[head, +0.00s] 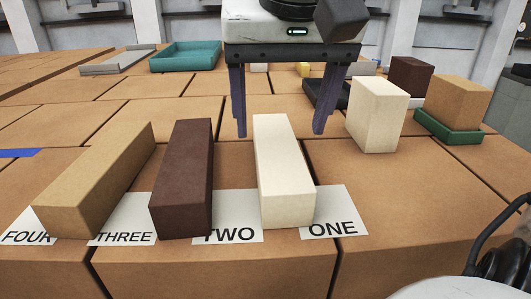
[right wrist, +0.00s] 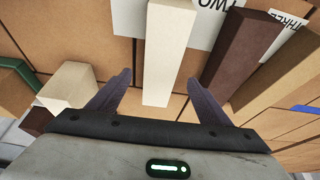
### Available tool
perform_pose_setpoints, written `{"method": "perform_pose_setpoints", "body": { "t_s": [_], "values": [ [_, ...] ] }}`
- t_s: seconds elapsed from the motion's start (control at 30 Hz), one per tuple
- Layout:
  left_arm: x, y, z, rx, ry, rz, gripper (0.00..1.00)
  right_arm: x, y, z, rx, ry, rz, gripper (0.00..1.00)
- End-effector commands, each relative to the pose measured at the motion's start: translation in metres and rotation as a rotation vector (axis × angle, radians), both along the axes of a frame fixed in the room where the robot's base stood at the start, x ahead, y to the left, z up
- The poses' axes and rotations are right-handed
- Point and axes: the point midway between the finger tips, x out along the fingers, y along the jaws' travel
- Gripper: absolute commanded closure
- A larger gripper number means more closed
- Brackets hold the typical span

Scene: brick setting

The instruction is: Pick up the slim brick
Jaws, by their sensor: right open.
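Three long bricks lie side by side on the brown box top: a cream one (head: 284,180), a dark brown one (head: 184,180) and a tan one (head: 95,185). The cream brick lies between the cards lettered TWO and ONE and looks narrow. My right gripper (head: 280,132) is open and empty, with its fingers pointing down by the far end of the cream brick. In the right wrist view the cream brick (right wrist: 168,50) appears between the two spread fingers (right wrist: 158,78), with gaps at both sides. My left gripper is not in view.
White number cards (head: 335,200) lie under the near brick ends. A shorter cream block (head: 377,115) stands to the right, near a tan block (head: 458,102) in a green tray (head: 447,132). A dark brown block (head: 410,78), a black tray (head: 322,95) and a teal tray (head: 187,57) are farther back.

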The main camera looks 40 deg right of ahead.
Motion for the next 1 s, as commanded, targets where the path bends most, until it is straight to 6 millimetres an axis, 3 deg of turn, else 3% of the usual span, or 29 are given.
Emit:
{"method": "perform_pose_setpoints", "body": {
  "t_s": [0.13, 0.5, 0.83, 1.0],
  "values": [
    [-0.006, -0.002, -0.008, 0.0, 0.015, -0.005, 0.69, 0.007, -0.005, -0.022, 0.001, 0.002, 0.001, 0.28],
    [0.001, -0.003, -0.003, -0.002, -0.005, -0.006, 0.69, 0.02, -0.015, -0.066, 0.001, 0.002, 0.0, 0.28],
    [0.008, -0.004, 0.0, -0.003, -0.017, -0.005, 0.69, 0.023, -0.017, -0.072, 0.002, -0.001, 0.0, 0.28],
    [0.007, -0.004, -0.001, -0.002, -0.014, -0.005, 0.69, 0.023, -0.017, -0.072, 0.002, -0.001, 0.0, 0.57]
  ]
}}
